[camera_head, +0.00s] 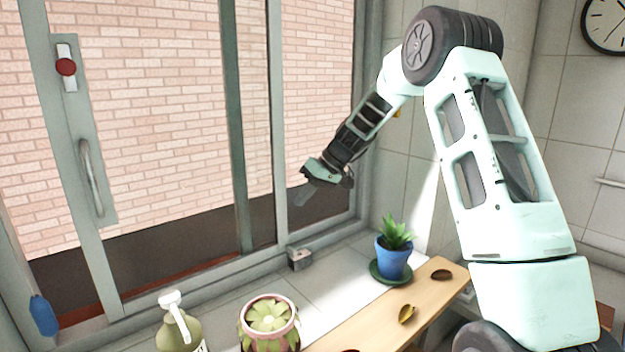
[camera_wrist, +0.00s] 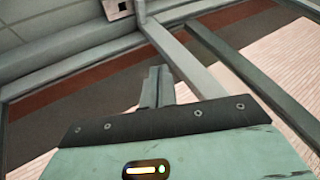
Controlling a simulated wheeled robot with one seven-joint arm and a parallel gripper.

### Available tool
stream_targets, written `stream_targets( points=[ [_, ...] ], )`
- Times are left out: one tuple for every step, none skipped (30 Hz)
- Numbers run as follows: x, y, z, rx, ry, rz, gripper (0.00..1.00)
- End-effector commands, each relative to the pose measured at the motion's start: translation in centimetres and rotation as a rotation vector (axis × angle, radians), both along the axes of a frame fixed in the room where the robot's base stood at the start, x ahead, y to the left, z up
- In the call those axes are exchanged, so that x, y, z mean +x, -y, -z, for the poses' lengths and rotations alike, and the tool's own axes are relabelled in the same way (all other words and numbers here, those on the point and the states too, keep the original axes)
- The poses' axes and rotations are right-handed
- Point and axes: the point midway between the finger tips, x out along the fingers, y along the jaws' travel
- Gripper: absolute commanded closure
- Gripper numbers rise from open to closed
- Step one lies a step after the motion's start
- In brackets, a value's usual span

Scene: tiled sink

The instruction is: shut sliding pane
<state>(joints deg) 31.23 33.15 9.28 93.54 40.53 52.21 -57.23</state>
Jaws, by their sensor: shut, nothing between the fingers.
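The sliding pane is a grey-framed glass panel; its handle stile (camera_head: 80,150) stands on the left in the head view, with a curved handle (camera_head: 92,178) and a red knob (camera_head: 65,67). A gap shows between this stile and the left side of the window. The pane's other stile (camera_head: 234,130) stands beside a fixed upright (camera_head: 277,120). My gripper (camera_head: 304,194) is shut and empty, right of that upright and far from the handle. Its closed fingers show in the wrist view (camera_wrist: 157,88), pointing toward the lower window frame. I cannot tell whether they touch anything.
On the counter and sill below are a soap bottle (camera_head: 180,325), a pink pot (camera_head: 269,325), a small grey box (camera_head: 299,259) and a blue potted plant (camera_head: 394,255). A blue object (camera_head: 43,315) is at lower left. Space before the glass is clear.

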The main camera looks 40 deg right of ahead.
Motion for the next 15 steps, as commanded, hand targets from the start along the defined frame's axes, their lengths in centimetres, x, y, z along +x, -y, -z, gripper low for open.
stream_targets(
  points=[
    [0.2, -0.4, 0.3, 0.001, -0.003, -0.001, 1.00],
    [0.4, -0.6, 0.7, 0.001, -0.003, -0.002, 1.00],
    [0.6, -0.8, 1.1, 0.000, -0.001, -0.002, 1.00],
    [0.7, -1.0, 1.3, 0.000, -0.001, -0.002, 1.00],
    [0.8, -1.1, 1.6, 0.000, -0.002, -0.001, 1.00],
    [0.9, -1.2, 1.8, 0.001, -0.001, 0.000, 1.00],
    [0.9, -1.3, 2.0, 0.000, -0.001, 0.000, 1.00],
    [1.0, -1.4, 2.1, 0.000, -0.001, 0.000, 1.00],
    [1.0, -1.4, 2.2, 0.000, 0.000, 0.000, 1.00],
    [1.0, -1.4, 2.3, -0.001, 0.000, 0.000, 1.00],
    [1.0, -1.5, 2.4, -0.001, 0.001, 0.000, 1.00],
    [1.1, -1.5, 2.4, -0.001, 0.001, 0.000, 1.00],
    [1.1, -1.5, 2.4, -0.001, 0.001, 0.000, 1.00],
    [1.1, -1.5, 2.4, -0.001, 0.001, 0.000, 1.00],
    [1.1, -1.5, 2.4, -0.001, 0.001, 0.000, 1.00]
  ],
)
